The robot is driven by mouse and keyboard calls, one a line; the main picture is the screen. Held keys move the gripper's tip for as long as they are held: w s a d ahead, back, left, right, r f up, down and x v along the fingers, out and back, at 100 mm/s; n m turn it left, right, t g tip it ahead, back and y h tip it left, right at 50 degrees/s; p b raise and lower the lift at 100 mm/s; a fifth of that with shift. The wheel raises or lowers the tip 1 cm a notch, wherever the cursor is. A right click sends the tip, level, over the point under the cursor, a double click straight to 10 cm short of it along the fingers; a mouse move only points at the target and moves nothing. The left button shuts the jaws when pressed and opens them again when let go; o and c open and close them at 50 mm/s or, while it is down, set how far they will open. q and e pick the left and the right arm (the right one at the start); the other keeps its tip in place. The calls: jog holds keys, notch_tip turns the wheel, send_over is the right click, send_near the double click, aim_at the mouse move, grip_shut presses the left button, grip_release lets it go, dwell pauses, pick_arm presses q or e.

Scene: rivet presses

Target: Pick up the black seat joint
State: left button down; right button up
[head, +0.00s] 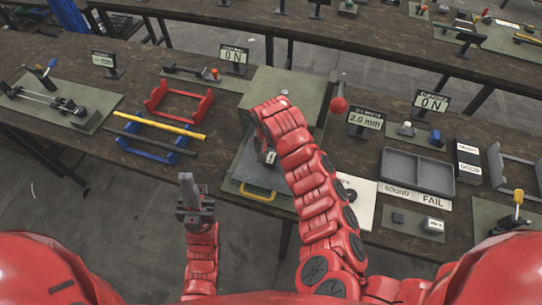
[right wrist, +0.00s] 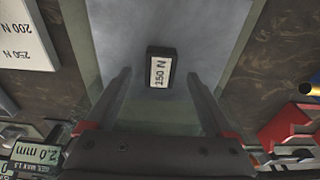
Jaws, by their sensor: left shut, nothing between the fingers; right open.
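A small black block with a white "150 N" label (right wrist: 161,70) lies on a grey plate in the right wrist view. I cannot tell whether it is the seat joint; no label names one. My right gripper (right wrist: 158,76) is open, its fingers reaching toward this block from either side, nothing held. In the head view my right arm hides most of that gripper and the block. My left gripper (head: 188,183) is shut and empty, in front of the bench over the floor.
A press with a red ball knob (head: 338,104) stands behind my right arm. A yellow handle (head: 257,193) is at the plate's front. A blue rack with a yellow bar (head: 160,127) and a red rack (head: 180,102) lie left. A grey tray (head: 417,172) is right.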

aim_at(271, 159)
jog(key=shift+w+f, duration=0.15)
jog(key=shift+f, duration=0.95)
grip_shut()
